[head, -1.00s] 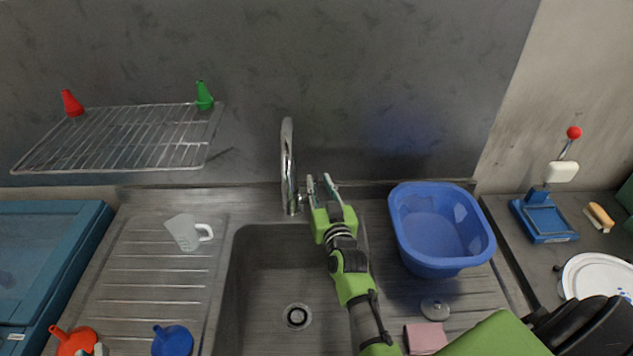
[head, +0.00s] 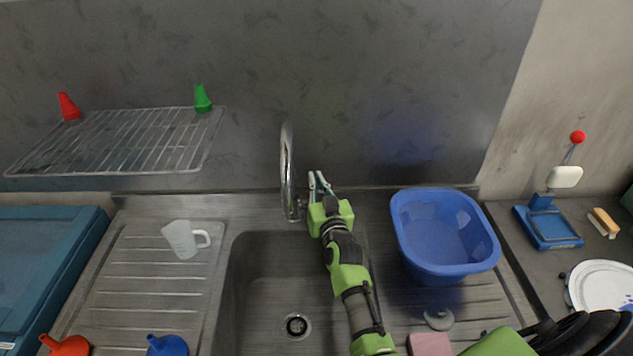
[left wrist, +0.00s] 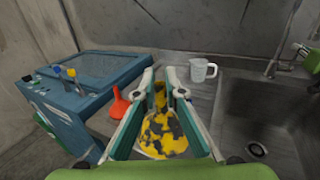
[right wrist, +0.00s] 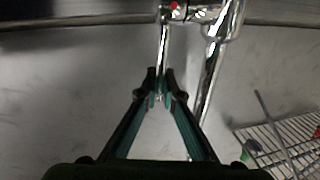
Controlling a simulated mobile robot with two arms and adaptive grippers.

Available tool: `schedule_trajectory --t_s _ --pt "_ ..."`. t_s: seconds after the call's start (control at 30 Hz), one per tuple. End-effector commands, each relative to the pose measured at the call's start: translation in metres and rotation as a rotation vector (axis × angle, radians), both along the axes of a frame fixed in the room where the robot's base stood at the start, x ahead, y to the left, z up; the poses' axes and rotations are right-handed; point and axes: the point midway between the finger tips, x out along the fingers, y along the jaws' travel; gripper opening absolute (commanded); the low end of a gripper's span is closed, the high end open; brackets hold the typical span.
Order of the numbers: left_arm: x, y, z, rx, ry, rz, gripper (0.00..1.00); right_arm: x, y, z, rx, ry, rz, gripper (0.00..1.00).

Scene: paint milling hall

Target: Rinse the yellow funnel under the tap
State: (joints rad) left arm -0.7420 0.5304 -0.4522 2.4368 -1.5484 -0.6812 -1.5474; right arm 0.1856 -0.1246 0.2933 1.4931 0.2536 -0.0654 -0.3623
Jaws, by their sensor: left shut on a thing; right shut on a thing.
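The yellow funnel (left wrist: 165,132), covered with dark grey patches, is between the fingers of my left gripper (left wrist: 165,88) in the left wrist view. My left gripper is shut on it; both are out of the head view. The chrome tap (head: 288,175) stands behind the sink (head: 265,270). My right gripper (head: 319,182) is at the tap's right side, shut on the tap lever, a thin chrome rod that shows between its fingertips in the right wrist view (right wrist: 163,50). I see no water under the spout.
A white jug (head: 182,240) stands on the left drainboard, with an orange funnel (head: 68,346) and a blue funnel (head: 168,346) nearer. A blue basin (head: 440,262) and pink sponge (head: 430,345) are right of the sink. A wire rack (head: 125,145) is on the wall. The sink bowl is clear.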

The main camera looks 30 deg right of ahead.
Motion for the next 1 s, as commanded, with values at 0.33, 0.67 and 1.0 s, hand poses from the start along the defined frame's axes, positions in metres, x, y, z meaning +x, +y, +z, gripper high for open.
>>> schedule_trajectory --t_s 0.33,0.67,1.0 --pt "0.0 0.0 -0.036 0.0 0.0 0.0 0.0 -0.009 0.004 -0.004 -0.051 -0.104 -0.001 0.0" --pt "0.0 0.0 -0.036 0.0 0.0 0.0 0.0 -0.01 0.005 -0.001 -0.056 -0.115 0.0 0.0" --pt "0.0 0.0 -0.036 0.0 0.0 0.0 0.0 -0.01 0.005 -0.001 -0.054 -0.114 0.0 0.24"
